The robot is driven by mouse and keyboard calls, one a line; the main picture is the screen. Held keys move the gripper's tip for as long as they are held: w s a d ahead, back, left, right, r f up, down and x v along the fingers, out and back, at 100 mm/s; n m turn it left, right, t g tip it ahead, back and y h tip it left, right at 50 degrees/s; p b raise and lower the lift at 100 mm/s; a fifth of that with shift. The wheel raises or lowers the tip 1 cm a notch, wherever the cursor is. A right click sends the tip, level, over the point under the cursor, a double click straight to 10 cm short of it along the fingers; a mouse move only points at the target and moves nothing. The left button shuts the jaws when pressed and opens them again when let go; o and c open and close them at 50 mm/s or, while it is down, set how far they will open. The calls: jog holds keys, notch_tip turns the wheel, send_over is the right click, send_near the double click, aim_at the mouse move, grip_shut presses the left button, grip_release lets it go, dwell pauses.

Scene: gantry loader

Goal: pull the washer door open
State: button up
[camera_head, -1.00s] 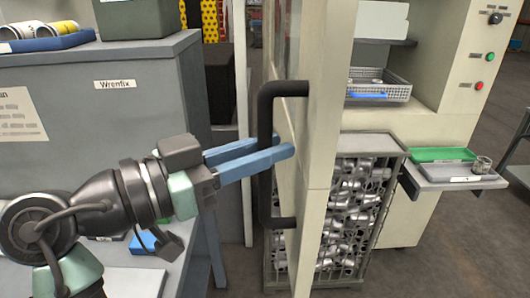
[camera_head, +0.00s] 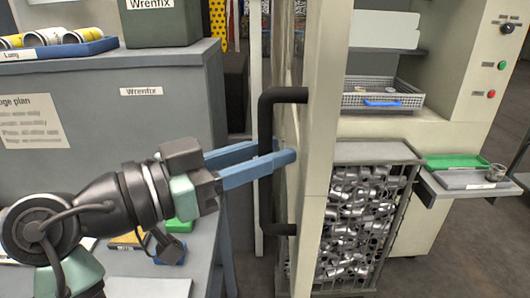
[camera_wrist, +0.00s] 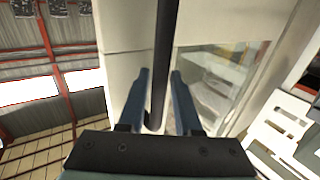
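The washer door (camera_head: 323,150) is a tall cream panel with a window, seen nearly edge-on and swung out from the machine in the head view. Its dark bar handle (camera_head: 266,200) stands upright on the left face. My gripper (camera_head: 273,152) has two blue fingers, one on each side of the bar at mid height. The contact itself is partly hidden. The door's window (camera_wrist: 210,75) shows right of the bar.
A grey cabinet (camera_head: 100,105) with a Wrenfix label stands at left, close to my arm. Behind the door are a wire basket (camera_head: 382,97), a cage of metal parts (camera_head: 402,210) and a shelf with a green tray (camera_head: 455,161). Open floor lies at the lower right.

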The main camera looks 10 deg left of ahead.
jog(key=shift+o, duration=1.2)
jog(key=shift+s+a, duration=0.1)
jog(key=b+v, duration=0.1)
jog(key=v, duration=1.1)
jog(key=shift+s+a, duration=0.25)
jog(key=shift+a, duration=0.05)
